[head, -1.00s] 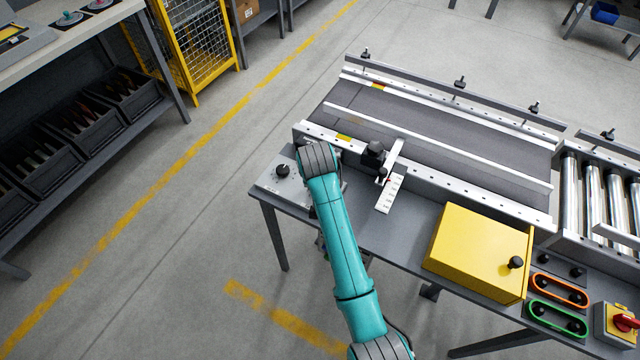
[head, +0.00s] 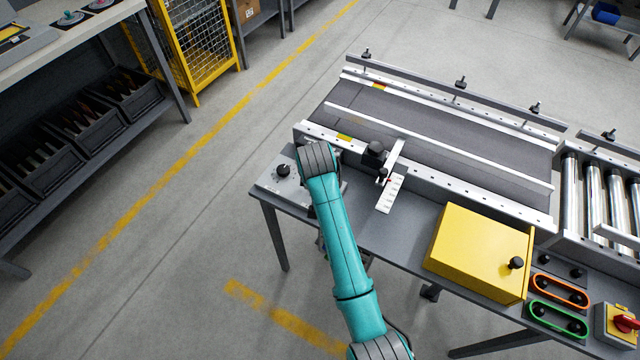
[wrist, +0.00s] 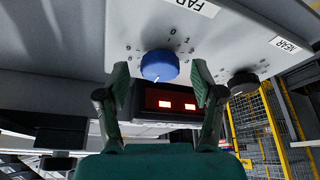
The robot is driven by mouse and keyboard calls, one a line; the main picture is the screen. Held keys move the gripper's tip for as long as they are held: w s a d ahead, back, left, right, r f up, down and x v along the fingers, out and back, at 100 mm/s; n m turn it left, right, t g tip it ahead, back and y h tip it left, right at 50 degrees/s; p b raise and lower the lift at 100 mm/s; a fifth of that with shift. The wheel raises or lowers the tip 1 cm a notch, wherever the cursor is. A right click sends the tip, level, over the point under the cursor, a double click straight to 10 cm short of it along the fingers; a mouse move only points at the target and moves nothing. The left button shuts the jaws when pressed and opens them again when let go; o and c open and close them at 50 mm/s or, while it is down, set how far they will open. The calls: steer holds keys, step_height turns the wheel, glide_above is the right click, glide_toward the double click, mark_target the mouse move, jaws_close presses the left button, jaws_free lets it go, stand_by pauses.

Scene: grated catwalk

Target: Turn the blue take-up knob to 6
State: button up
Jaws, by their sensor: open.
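The blue knob (wrist: 159,66) shows in the wrist view on a light grey panel, below the FAR label (wrist: 196,6). Its white pointer line points down and slightly left in that view. In the head view, my arm hides the blue knob and my gripper.
A black knob (wrist: 243,82) sits beside the NEAR label (wrist: 289,47); it also shows in the head view (head: 283,170). A red-lit display (wrist: 170,103) lies below the blue knob. A conveyor (head: 440,130) and yellow box (head: 475,250) stand right of my arm.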

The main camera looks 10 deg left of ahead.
steer(key=v, duration=1.2)
steer(key=shift+s, duration=0.1)
